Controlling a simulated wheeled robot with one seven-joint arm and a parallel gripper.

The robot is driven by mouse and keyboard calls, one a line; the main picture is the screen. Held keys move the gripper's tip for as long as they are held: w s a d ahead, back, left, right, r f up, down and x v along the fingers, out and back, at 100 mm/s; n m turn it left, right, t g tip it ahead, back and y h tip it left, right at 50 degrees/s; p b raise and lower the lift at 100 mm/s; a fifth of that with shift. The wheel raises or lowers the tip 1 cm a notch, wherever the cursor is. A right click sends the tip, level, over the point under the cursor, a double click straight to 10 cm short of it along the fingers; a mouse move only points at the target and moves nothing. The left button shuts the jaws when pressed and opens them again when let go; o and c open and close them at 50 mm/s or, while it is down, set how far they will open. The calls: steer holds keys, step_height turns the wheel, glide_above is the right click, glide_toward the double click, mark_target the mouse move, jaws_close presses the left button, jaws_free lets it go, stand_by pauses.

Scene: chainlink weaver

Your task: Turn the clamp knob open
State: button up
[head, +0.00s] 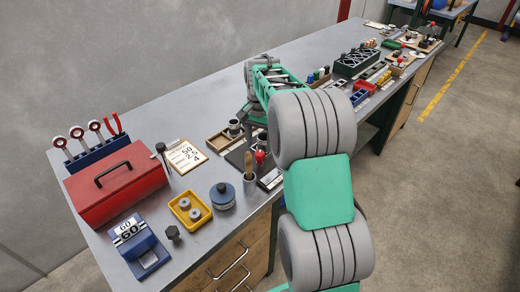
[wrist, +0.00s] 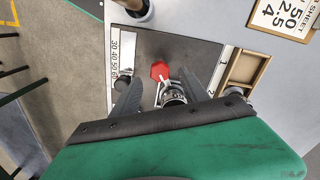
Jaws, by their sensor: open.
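The red clamp knob (wrist: 160,70) is a small faceted handle on a dark board (wrist: 190,48). A metal clamp part (wrist: 173,92) lies just below it in the wrist view. My gripper (wrist: 177,76) is open, with one grey finger to the left of the knob and clamp and the other to the right. No finger appears to touch the knob; the height between them is hard to judge. In the head view the red knob (head: 260,156) shows at the bench's front side, and my fingers are mostly hidden by my arm.
A wooden tray (wrist: 246,70) lies right of the board in the wrist view. On the bench are a red toolbox (head: 117,182), a yellow tray (head: 182,217), a blue round container (head: 222,193) and a brush in a holder (head: 249,172).

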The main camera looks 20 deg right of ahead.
mark_target(260, 153)
steer(key=shift+f, duration=1.95)
jaws_close()
